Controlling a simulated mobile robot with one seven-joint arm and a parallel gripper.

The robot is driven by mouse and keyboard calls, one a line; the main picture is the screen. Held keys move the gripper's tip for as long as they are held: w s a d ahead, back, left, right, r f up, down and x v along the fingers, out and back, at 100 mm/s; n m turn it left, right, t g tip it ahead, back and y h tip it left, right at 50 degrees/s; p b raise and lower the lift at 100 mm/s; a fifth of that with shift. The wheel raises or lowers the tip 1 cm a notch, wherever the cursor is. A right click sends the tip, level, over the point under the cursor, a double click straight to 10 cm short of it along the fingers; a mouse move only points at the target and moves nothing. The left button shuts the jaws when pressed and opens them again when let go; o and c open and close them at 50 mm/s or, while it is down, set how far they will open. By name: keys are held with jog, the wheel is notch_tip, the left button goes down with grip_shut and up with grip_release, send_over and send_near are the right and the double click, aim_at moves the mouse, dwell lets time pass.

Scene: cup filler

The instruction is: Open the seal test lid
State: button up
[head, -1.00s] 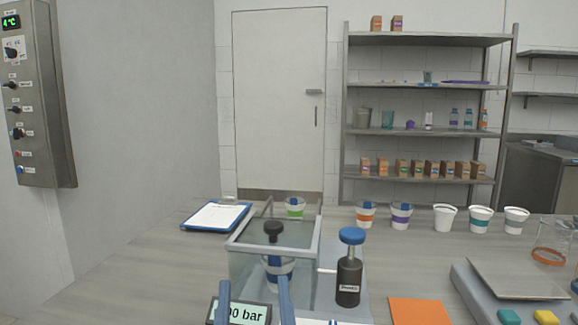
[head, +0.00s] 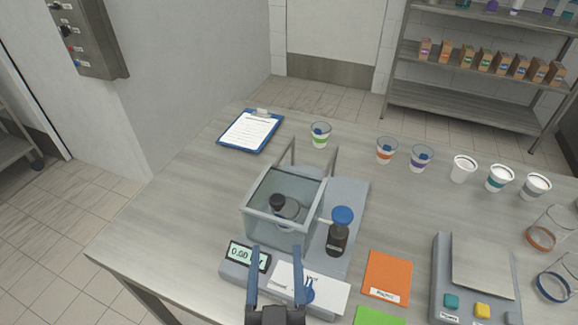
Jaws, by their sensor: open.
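The seal test chamber (head: 262,230) is a clear box with grey edges, standing on a grey base left of the table's middle. A black knob (head: 277,202) shows at its top. A cup (head: 291,210) is seen through the clear walls. Two grey bars (head: 336,162) rise behind the box; I cannot tell whether they belong to the lid. The lid looks shut, but its clear pane is hard to make out. My gripper (head: 276,250) is open and empty, in front of the chamber in the picture, apart from the knob.
A dark bottle-shaped pump with a blue cap (head: 341,222) stands right of the box. A display (head: 246,257) reads about 0.00 bar. An orange card (head: 388,277) and a scale (head: 484,268) are at right. Several cups stand behind.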

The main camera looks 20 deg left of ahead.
aim_at(277, 206)
jog(key=p+x, duration=0.2)
jog(key=x, duration=1)
jog(key=shift+w, duration=0.35)
jog(key=shift+f, duration=0.1)
grip_shut()
dwell(1.0)
